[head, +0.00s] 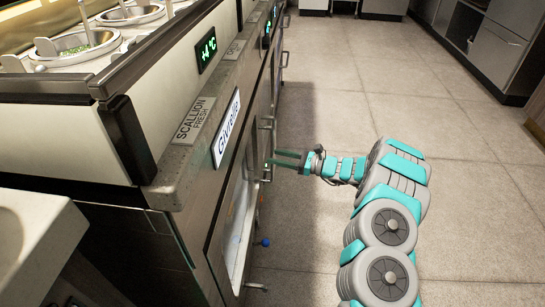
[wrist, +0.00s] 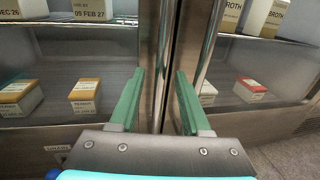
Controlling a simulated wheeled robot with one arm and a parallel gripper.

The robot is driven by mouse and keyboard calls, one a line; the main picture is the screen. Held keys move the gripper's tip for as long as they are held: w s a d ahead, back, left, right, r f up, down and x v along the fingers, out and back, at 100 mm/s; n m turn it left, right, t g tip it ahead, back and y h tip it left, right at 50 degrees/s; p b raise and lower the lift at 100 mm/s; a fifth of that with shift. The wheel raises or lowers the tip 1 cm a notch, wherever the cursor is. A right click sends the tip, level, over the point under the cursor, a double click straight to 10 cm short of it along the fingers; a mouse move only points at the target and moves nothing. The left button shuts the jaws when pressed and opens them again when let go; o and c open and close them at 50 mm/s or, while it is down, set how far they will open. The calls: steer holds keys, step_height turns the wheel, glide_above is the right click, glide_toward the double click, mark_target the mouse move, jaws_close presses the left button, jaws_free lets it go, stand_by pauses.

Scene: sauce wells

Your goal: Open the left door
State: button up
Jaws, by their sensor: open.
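The left door (wrist: 62,60) is a glass door in a steel frame and looks closed. In the head view it is the nearer glass panel (head: 236,222) on the counter's front. An upright metal handle bar (wrist: 165,60) stands by its right edge. My gripper (wrist: 158,98) is open, with one green finger on each side of that bar; whether either touches it I cannot tell. A second bar (wrist: 211,40), by the right door (wrist: 255,70), passes just outside the right finger. In the head view my gripper (head: 274,159) is at the counter's front.
Boxes stand on shelves behind the glass, including a white and brown one (wrist: 84,97) at left and a red and white one (wrist: 249,89) at right. The tiled floor (head: 450,150) beside the counter is clear. Steel cabinets (head: 495,50) stand across the aisle.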

steer(key=shift+x, duration=0.95)
steer(key=shift+c, duration=0.2)
jaws_close()
stand_by(0.6)
